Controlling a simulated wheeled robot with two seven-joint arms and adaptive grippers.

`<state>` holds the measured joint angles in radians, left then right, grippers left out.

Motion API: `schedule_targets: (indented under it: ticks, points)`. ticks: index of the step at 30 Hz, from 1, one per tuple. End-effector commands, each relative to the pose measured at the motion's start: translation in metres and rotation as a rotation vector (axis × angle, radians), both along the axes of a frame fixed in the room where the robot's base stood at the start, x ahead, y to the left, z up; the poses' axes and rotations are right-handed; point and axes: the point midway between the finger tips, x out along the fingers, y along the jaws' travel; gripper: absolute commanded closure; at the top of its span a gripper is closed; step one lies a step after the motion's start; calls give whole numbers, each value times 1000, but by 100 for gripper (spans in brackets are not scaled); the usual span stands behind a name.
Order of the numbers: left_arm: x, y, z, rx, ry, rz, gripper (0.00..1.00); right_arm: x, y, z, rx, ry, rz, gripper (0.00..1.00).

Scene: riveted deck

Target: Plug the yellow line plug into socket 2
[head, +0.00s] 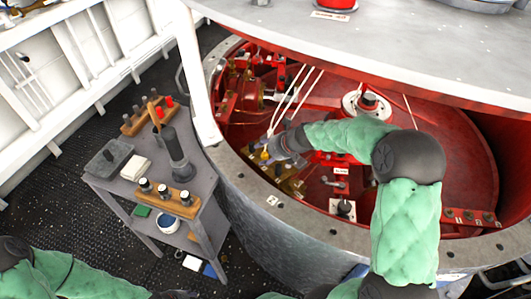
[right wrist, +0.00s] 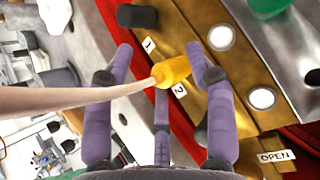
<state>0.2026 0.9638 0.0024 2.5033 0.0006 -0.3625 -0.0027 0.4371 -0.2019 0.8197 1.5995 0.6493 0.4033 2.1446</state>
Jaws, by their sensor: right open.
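The yellow line plug (right wrist: 172,73) has a cream line running off to the left in the right wrist view. It lies against the brass socket panel (right wrist: 245,70), beside the labels 1 and 2. I cannot tell how far it sits in a socket. My right gripper (right wrist: 162,68) is open, its purple fingers spread around the plug. In the head view the plug (head: 265,154) shows as a small yellow spot at the tip of my right gripper (head: 272,149), inside the red well. My left arm shows at the lower left; its gripper (head: 168,294) is barely seen at the bottom edge.
A black plug (right wrist: 137,15) sits near label 1. White round faces (right wrist: 221,37) and an OPEN label (right wrist: 274,156) are on the panel. White lines (head: 290,98) hang into the well. A grey cart (head: 130,187) with tools stands left of the well's rim (head: 262,200).

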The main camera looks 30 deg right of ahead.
Motion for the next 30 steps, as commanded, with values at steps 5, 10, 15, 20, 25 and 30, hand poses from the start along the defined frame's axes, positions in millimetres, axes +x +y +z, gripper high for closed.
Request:
schedule_targets:
  ticks: [5,10,15,20,25,30]
  points:
    - [0,0,0,0,0,0,60,-3,-2,5,0,-1,0,45]
    - [0,0,0,0,0,0,60,-17,-9,24,-2,-2,-2,45]
    - [0,0,0,0,0,0,60,-38,-18,50,-2,-2,-3,45]
    - [0,0,0,0,0,0,60,-55,-25,71,-2,-2,-2,45]
    - [0,0,0,0,0,0,60,-67,-30,86,0,-1,-2,45]
    - [0,0,0,0,0,0,60,-71,-31,91,0,0,0,45]
